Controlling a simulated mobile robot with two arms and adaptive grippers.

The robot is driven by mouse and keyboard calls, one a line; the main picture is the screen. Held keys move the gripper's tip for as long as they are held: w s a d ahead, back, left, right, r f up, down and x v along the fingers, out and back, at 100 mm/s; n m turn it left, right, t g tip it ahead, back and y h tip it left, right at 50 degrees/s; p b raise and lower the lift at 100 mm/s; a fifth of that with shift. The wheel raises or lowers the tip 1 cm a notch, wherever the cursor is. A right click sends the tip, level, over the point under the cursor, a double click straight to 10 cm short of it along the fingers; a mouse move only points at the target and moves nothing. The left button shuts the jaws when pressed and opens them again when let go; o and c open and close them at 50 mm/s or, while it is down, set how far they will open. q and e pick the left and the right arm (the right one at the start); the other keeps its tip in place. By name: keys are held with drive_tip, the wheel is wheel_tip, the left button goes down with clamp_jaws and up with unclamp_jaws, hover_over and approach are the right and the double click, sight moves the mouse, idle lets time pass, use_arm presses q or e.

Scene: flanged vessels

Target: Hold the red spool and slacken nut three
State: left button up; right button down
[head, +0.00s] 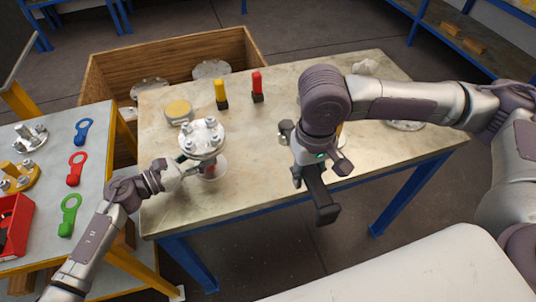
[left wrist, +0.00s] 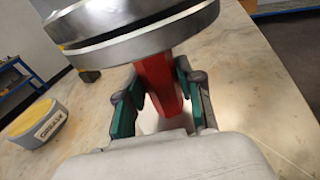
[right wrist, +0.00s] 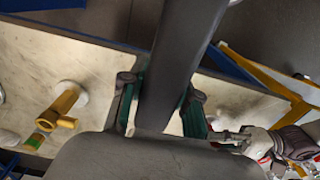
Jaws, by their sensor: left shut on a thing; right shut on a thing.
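The red spool has a grey bolted flange (head: 202,138) on top, with several nuts and bolt ends showing. It stands upright at the left of the stone-topped table. Its red neck (left wrist: 160,85) shows in the left wrist view. My left gripper (head: 178,172) is shut on this neck below the flange, its green pads on either side. No number marks are readable, so I cannot tell which nut is three. My right gripper (head: 312,165) is shut on a long dark tool (right wrist: 180,60), right of the spool and apart from it. The tool's blocky end (head: 326,213) hangs at the table's front edge.
A yellow-lidded grease tub (head: 178,112), a yellow-topped tool (head: 220,94) and a red-topped tool (head: 257,86) stand behind the spool. A wooden crate (head: 165,55) lies behind. A yellow piece (right wrist: 62,108) shows in the right wrist view. Blue, red and green spanners (head: 70,210) lie on the left table.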

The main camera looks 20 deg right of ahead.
drive_tip(key=w+a+r, duration=0.1)
drive_tip(key=a+r, duration=0.4)
drive_tip(key=a, duration=0.6)
drive_tip(key=w+a+r, duration=0.2)
drive_tip(key=a+r, duration=0.3)
drive_tip(key=a, duration=0.6)
use_arm(q)
drive_tip(key=shift+w, duration=0.1)
use_arm(e)
drive_tip(key=shift+s+f, duration=0.15)
drive_tip(key=shift+f, duration=1)
drive_tip(key=shift+s+f, duration=0.15)
drive_tip(key=shift+f, duration=1)
drive_tip(key=shift+f, duration=1.2)
